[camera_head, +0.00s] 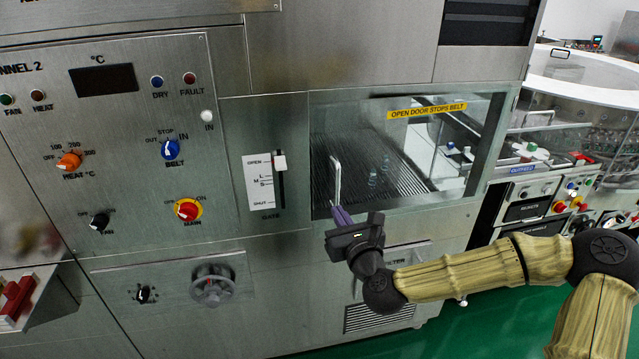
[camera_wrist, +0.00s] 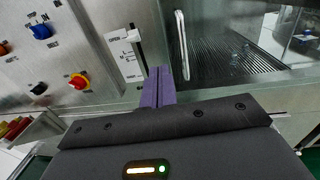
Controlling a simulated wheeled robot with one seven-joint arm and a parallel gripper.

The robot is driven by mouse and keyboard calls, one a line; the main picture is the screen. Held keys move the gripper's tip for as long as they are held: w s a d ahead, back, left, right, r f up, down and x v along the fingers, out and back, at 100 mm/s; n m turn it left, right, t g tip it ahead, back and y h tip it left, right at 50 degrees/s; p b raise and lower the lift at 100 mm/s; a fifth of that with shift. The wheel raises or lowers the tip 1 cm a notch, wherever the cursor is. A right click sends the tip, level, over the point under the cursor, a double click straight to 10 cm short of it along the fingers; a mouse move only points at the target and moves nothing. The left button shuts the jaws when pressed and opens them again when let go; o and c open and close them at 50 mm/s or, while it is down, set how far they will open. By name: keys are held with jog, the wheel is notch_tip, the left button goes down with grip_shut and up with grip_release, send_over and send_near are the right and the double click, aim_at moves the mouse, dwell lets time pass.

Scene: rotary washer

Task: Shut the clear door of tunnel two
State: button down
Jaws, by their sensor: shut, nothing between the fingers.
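The clear door (camera_head: 455,160) of tunnel two covers the window opening at the middle right, with a yellow "OPEN DOOR STOPS BELT" label on it. I cannot tell whether it sits fully flush with its frame. Its upright metal handle (camera_head: 336,180) is at the left side of the pane. The handle also shows in the wrist view (camera_wrist: 181,45). My gripper (camera_head: 340,211) is shut and empty, with purple fingers at the handle's lower end. In the wrist view the fingertips (camera_wrist: 158,72) are just left of the handle and below its middle; contact is unclear.
The control panel (camera_head: 130,130) marked tunnel 2, with knobs, is at left. A gate slider (camera_head: 280,163) is just left of the door. A ribbed belt (camera_head: 350,150) with small clear items shows behind the pane. Another machine (camera_head: 540,190) stands at right; green floor lies below.

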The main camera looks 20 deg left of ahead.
aim_at(316, 175)
jog(key=p+x, duration=0.4)
jog(key=x, duration=0.9)
jog(key=shift+a+r, duration=0.1)
jog(key=shift+a, duration=0.05)
jog(key=shift+w+a, duration=0.2)
jog(key=shift+w, duration=0.15)
